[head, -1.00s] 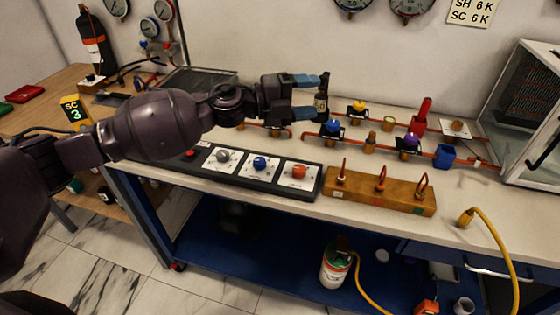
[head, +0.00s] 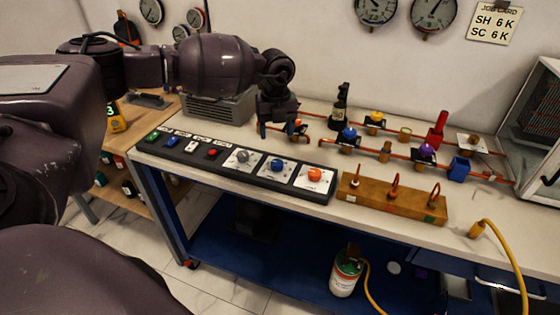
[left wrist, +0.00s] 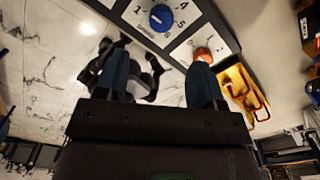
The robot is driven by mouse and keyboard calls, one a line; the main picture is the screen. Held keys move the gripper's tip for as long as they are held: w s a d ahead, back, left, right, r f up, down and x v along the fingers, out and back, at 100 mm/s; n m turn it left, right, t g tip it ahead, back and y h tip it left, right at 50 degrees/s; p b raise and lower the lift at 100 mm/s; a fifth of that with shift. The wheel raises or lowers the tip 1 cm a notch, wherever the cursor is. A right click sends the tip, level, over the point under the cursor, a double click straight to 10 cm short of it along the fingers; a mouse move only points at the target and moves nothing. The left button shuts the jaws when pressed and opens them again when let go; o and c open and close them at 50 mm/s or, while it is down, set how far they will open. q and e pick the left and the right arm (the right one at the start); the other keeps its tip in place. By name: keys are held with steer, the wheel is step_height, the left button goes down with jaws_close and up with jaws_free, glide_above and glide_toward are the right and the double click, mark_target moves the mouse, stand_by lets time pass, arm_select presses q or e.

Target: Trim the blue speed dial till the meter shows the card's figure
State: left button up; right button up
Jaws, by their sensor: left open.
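The blue dial (head: 278,166) sits on a white plate in the black control strip, between a grey dial (head: 242,156) and an orange dial (head: 314,174). In the left wrist view the blue dial (left wrist: 162,18) is at the top, with figures 1, 4 and 5 legible around it. My left gripper (head: 283,132) is open, pointing down behind the strip, apart from the dial. Its fingers (left wrist: 165,85) show empty. The yellow meter (head: 114,118) is partly hidden by my arm; a green 3 shows. The job card (head: 495,22) reads SH 6 K, SC 6 K. My right gripper is out of view.
A wooden block with hooks (head: 392,200) stands right of the strip. Behind are red pipework with coloured valves (head: 349,134) and a dark bottle (head: 340,108). A grey vented box (head: 220,108) stands near my left arm. A yellow hose (head: 505,240) hangs at right.

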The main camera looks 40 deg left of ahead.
mark_target(277, 162)
arm_select(q)
step_height(277, 162, down, 9)
steer(key=shift+d+r+b, duration=0.1)
steer(key=shift+d+b, duration=0.05)
steer(key=shift+b, duration=0.4)
steer(key=shift+f, duration=0.9)
steer(key=shift+c, duration=0.4)
steer(key=c, duration=0.8)
steer(key=shift+c, duration=0.2)
